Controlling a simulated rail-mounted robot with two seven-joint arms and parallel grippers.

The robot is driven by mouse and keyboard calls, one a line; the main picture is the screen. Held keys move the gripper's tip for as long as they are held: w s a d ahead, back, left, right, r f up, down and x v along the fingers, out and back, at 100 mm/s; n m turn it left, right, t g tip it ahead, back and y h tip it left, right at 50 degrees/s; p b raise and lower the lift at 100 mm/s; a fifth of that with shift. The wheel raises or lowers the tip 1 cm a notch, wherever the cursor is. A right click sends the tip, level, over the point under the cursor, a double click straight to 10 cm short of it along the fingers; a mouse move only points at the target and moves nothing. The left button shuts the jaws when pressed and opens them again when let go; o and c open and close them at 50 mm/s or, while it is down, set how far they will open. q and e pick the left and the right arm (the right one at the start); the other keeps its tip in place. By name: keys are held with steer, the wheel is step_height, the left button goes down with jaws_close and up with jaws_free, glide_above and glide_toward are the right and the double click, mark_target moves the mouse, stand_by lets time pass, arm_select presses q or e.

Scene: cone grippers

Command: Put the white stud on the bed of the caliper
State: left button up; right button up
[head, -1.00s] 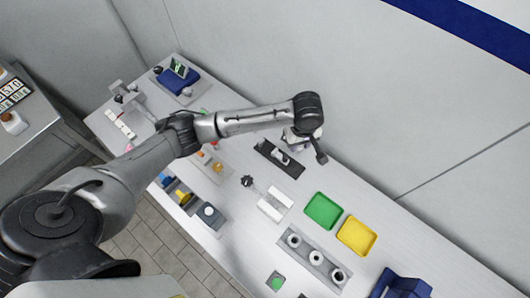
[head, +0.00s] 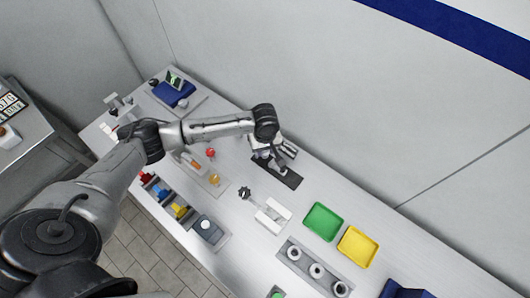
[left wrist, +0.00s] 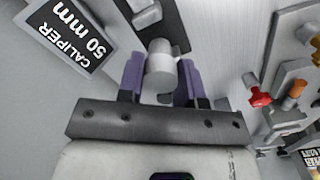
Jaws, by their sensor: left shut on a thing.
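The caliper has a dark base plate (head: 288,180) near the back of the bench. Its label plate (left wrist: 66,40), reading "CALIPER 50 mm", shows at the upper left of the left wrist view. My left gripper (head: 274,163) is over the caliper and hides much of it. In the left wrist view its purple fingers (left wrist: 161,78) are shut on the white stud (left wrist: 160,62), a pale cylinder. A grey caliper part (left wrist: 147,15) shows just beyond the stud; I cannot tell whether they touch. My right gripper is not in view.
A grey fixture with a white block (head: 271,214) stands in front of the caliper. Green (head: 323,222) and yellow (head: 357,246) trays lie to the right. A board with red and orange pieces (head: 203,170) is at the left. The wall rises close behind the caliper.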

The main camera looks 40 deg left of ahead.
mark_target(265, 154)
arm_select(q)
step_height(265, 154, down, 3)
steer(key=shift+r, duration=0.1)
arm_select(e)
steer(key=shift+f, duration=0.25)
arm_select(q)
steer(key=shift+f, duration=0.2)
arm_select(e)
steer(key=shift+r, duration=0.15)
